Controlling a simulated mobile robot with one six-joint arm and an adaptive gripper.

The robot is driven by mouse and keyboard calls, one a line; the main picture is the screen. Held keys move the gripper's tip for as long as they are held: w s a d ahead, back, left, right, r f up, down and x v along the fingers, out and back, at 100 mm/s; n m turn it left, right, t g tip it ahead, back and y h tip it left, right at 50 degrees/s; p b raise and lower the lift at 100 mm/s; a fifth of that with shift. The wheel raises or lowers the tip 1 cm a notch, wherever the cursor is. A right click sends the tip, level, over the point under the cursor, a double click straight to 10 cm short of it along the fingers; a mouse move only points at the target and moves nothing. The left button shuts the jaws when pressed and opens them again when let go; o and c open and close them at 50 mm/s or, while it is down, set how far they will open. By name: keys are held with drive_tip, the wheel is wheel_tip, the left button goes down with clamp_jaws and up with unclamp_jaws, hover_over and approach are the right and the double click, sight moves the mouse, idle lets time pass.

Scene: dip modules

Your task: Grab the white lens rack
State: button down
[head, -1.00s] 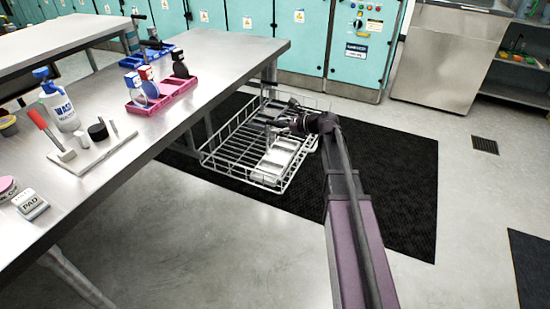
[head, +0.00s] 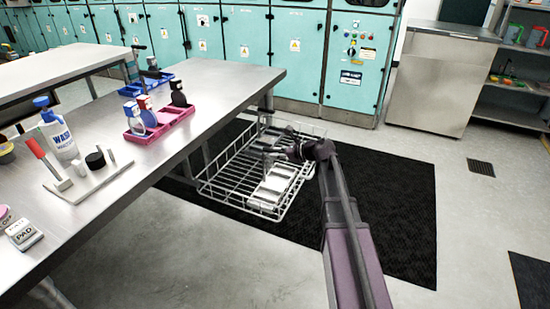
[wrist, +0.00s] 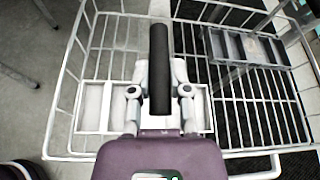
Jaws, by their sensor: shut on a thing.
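The white lens rack (head: 272,187) lies inside a white wire basket (head: 210,187) on the floor beside the table. In the wrist view the rack (wrist: 95,105) runs crosswise under my gripper, and its middle is hidden. A dark upright bar (wrist: 159,45), seemingly the rack's handle, stands between my fingers. My gripper (wrist: 159,82) is shut on this bar. In the head view my gripper (head: 270,150) is inside the basket's outline, just behind the rack. The rack looks low in the basket; I cannot tell whether it touches the bottom.
A grey rack (wrist: 245,47) is at the right of the basket in the wrist view. The steel table (head: 215,75) is close at left, with a pink tray (head: 170,120) and bottles. A black mat (head: 395,200) lies beneath the basket. The floor at right is open.

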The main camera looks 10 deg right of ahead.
drive_tip(key=shift+r+p, duration=4.7)
drive_tip(key=shift+r, duration=0.15)
